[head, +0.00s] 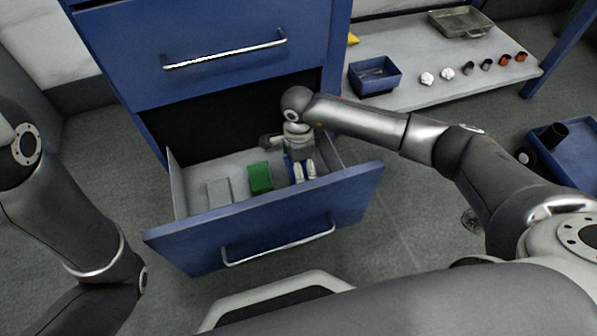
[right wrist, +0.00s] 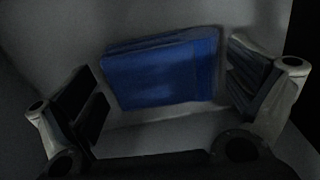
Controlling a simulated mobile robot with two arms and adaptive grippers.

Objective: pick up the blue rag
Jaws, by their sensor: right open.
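The blue rag (right wrist: 160,75) is a folded stack lying on the grey bottom of the open drawer (head: 350,203). In the head view only a little of the rag (head: 288,164) shows, mostly hidden behind my right gripper. My right gripper (head: 304,171) points down into the right part of the drawer, over the rag. In the right wrist view my right gripper (right wrist: 166,95) is open, with one finger to the left of the rag and one to the right. No contact shows. My left arm is at the left of the head view, but its gripper is out of view.
A folded green cloth (head: 260,178) and a grey cloth (head: 218,192) lie left of the rag in the drawer. A closed blue drawer (head: 190,40) sits above. A shelf (head: 415,92) at the right holds a blue bin (head: 375,76) and several small parts.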

